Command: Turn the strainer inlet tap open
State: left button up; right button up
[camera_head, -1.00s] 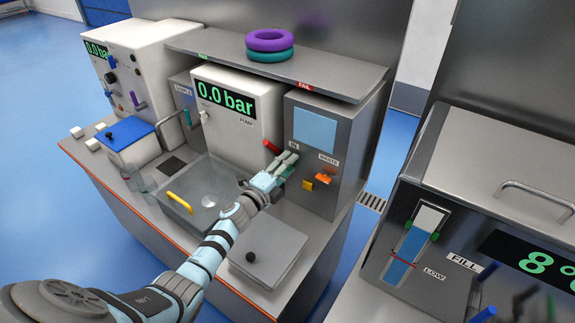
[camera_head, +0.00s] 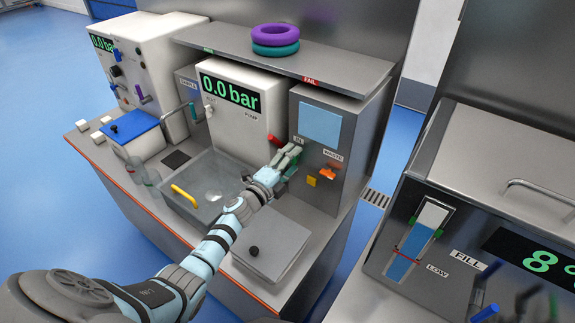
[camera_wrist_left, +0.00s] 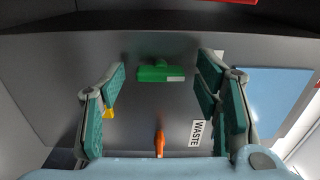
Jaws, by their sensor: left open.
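The strainer inlet tap is a green bar handle (camera_wrist_left: 160,72) on the grey panel. In the left wrist view it lies crosswise between my fingers, ahead of them, with a gap on both sides. My left gripper (camera_head: 290,156) is open in front of the grey strainer unit (camera_head: 336,150), by the IN label; it also shows in the left wrist view (camera_wrist_left: 160,100). In the head view my fingers hide the tap. Nothing is held. My right gripper does not show.
An orange waste tap (camera_head: 328,173) and a yellow part (camera_head: 312,180) sit close to my gripper. A red handle (camera_head: 274,140) is on the pump unit beside it. A sink with a yellow handle (camera_head: 183,194) and a lidded box (camera_head: 262,255) are below my arm.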

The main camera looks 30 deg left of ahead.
pick_arm(q)
jog(key=s+a, duration=0.1)
jog(key=s, duration=1)
jog(key=shift+s+a, duration=0.3)
jog(key=shift+s, duration=0.1)
jog(key=shift+w, duration=0.1)
jog(key=shift+d, duration=0.1)
